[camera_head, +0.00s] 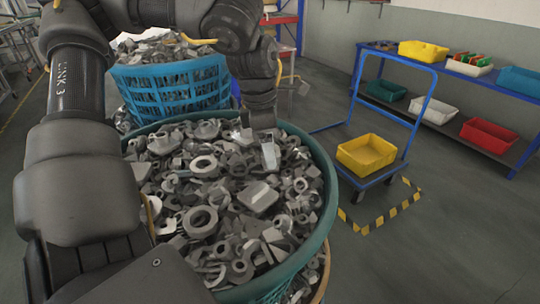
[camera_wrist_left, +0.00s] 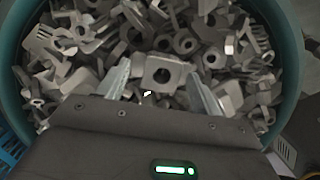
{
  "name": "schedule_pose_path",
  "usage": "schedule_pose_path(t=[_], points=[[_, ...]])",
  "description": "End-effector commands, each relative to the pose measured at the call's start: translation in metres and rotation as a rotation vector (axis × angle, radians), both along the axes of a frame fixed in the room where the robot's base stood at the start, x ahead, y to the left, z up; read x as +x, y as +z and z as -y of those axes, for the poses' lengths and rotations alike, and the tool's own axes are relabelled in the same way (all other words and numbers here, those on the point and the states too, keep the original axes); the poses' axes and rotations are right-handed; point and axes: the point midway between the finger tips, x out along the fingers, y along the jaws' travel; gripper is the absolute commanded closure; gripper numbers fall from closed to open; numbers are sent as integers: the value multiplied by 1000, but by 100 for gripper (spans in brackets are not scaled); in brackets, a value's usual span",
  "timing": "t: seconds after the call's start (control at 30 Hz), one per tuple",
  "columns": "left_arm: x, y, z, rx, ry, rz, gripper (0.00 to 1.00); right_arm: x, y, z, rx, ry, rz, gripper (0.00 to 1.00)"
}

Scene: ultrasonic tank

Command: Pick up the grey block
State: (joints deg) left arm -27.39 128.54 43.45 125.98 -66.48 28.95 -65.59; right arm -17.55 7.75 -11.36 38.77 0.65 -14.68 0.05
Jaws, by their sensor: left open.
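Many grey parts of mixed shapes, rings and blocks among them, fill a round teal basket (camera_head: 327,222). In the left wrist view, a grey block (camera_wrist_left: 150,82) with a round hole lies between the fingertips of my left gripper (camera_wrist_left: 160,72), which is open. I cannot tell whether the fingers touch it, or whether it is the block named in the task. In the head view my left gripper (camera_head: 257,152) points down over the far part of the heap. Another pale, flat grey block (camera_head: 258,196) lies near the heap's middle. My right gripper is not in view.
A second blue basket (camera_head: 172,88) of parts stands behind. To the right are a blue cart with a yellow bin (camera_head: 372,154) and a blue shelf (camera_head: 452,62) holding several coloured bins. The floor (camera_head: 440,255) at the lower right is clear.

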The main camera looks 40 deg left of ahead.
Motion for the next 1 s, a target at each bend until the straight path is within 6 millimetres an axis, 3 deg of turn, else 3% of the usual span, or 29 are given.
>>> schedule_pose_path(t=[0.27, 0.63, 0.87, 1.0], points=[[0, -2, 0, 0, 0, 1, 37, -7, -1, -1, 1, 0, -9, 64], [0, -2, 0, 0, 0, 1, 86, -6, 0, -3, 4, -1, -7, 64], [0, 0, 0, 0, 0, 3, 86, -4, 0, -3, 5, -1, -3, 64], [1, 13, 0, 2, 1, 6, 86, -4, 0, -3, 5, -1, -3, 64]])
